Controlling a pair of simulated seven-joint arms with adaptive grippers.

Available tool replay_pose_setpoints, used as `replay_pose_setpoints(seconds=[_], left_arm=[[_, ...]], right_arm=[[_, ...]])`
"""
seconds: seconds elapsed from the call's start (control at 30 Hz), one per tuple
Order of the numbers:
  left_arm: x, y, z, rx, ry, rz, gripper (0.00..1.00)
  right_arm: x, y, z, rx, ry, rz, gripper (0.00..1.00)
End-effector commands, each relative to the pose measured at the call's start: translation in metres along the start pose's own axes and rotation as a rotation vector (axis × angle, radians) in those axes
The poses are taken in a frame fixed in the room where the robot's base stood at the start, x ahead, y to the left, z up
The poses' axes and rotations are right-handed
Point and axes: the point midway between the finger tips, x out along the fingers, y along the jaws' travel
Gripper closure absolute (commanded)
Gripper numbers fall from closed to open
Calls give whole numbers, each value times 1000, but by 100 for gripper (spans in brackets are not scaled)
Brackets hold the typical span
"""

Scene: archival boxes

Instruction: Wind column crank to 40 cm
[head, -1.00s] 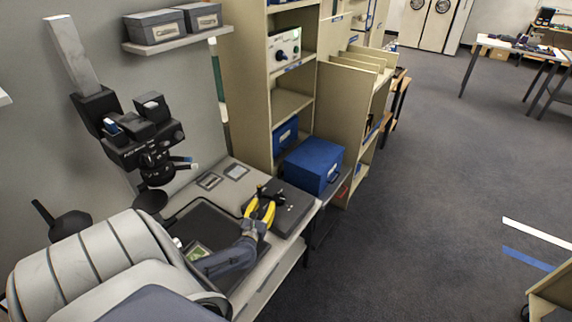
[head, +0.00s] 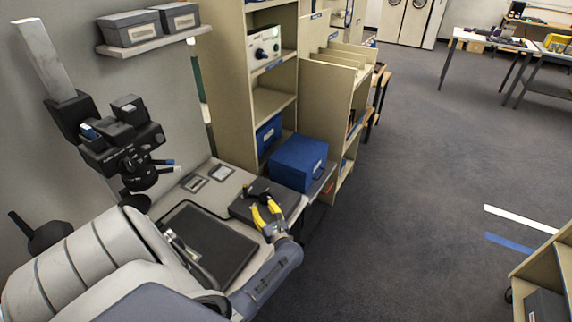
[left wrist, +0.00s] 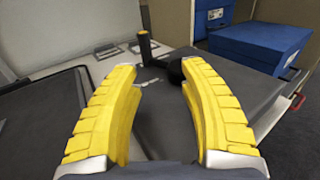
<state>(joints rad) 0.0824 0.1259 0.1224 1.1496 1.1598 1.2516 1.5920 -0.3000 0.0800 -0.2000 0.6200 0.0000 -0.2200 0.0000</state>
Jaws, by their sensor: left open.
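A black crank-like handle (head: 262,194) sits on a dark grey box (head: 243,207) on the bench. In the left wrist view its upright grip (left wrist: 145,44) and a round black end (left wrist: 176,70) show just beyond my fingers. My left gripper (head: 264,208), with yellow fingers, is open at the near side of the handle. It shows in the left wrist view (left wrist: 158,70) with nothing between the fingers; contact with the handle cannot be told. A pale column (head: 45,62) stands at left with a black camera head (head: 122,138). Its height scale is not readable. My right gripper is not seen.
A dark flat board (head: 208,245) lies on the bench left of my gripper. A blue box (head: 298,163) stands behind the grey box, beside beige shelving (head: 272,103). Two small grey plates (head: 207,177) lie at the back.

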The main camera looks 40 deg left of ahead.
Motion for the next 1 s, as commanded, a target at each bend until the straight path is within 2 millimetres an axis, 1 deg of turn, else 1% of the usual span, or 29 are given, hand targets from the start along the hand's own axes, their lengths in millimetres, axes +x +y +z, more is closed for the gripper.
replay_pose_setpoints(seconds=[0.27,0.8,1.0], left_arm=[[-37,0,-1,-1,2,5,58],[-125,-1,-1,-1,1,4,58],[-150,-1,-1,-1,1,4,58]], right_arm=[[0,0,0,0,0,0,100],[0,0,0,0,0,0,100],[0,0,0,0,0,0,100]])
